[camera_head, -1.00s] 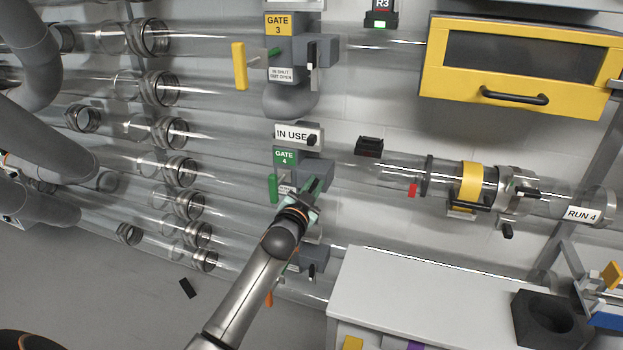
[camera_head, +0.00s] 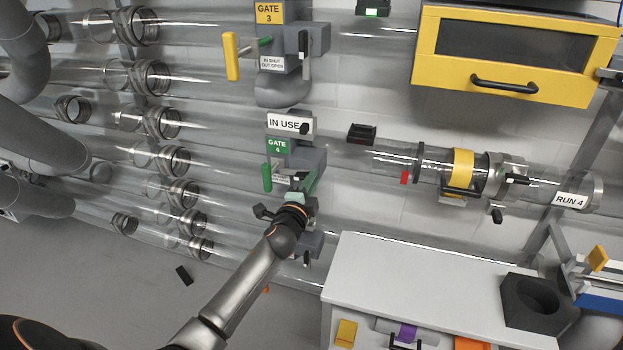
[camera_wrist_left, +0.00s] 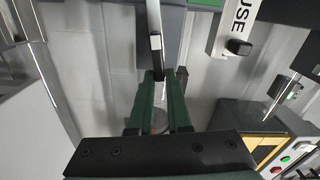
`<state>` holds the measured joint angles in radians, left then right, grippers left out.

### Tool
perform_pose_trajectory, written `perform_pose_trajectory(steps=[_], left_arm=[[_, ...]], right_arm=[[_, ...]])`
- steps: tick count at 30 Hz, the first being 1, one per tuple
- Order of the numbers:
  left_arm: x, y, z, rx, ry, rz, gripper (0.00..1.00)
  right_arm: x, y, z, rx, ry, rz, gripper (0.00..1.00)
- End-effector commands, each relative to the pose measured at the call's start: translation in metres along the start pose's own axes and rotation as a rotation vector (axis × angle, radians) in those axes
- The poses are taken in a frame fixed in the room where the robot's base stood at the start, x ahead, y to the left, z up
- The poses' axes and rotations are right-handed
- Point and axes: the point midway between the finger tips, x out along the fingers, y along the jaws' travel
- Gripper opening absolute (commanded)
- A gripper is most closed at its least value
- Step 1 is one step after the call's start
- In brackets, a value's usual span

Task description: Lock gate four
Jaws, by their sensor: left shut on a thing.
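Gate four is a grey housing with a green "GATE 4" label (camera_head: 277,147) and a green handle (camera_head: 267,177) at its left, in the middle of the head view. A white "IN USE" tag (camera_head: 284,123) hangs just above the label, and it also shows in the left wrist view (camera_wrist_left: 238,20). My left gripper (camera_head: 305,183) is at the lower right of the housing. In the left wrist view its green fingers (camera_wrist_left: 161,90) are shut on a slim lever (camera_wrist_left: 155,22) with a dark and silver end. The fingers partly hide the lever's tip. My right gripper is not in view.
Gate three (camera_head: 270,12), with a yellow handle (camera_head: 231,56), is above. A yellow-framed box (camera_head: 427,52) is at upper right. A clear tube with a yellow band (camera_head: 463,168) runs right toward "RUN 4". A white cabinet top (camera_head: 410,275) is at lower right. Clear tubes fill the left.

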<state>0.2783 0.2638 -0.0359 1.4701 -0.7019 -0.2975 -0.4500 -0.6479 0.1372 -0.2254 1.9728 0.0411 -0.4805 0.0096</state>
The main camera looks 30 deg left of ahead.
Motion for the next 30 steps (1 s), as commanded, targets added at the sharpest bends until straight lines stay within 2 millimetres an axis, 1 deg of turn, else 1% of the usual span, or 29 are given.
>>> perform_pose_trajectory(steps=[6, 12, 28, 29, 30], left_arm=[[0.0, 0.0033, 0.0, 0.116, 0.001, 0.001, 0.0], [0.0001, 0.0046, 0.0006, 0.171, 0.0, 0.001, 0.0], [0.0001, 0.005, 0.0008, 0.192, -0.001, 0.0, 0.0], [0.0001, 0.005, 0.0008, 0.192, -0.001, 0.0, 0.2], [0.0001, 0.005, 0.0008, 0.191, -0.001, 0.0, 0.24]], right_arm=[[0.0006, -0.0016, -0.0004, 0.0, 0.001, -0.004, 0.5], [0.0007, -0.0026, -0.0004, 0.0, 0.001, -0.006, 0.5], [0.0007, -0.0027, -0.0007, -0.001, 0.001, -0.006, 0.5], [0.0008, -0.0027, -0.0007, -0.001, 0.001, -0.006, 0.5], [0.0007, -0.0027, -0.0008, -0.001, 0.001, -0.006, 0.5]])
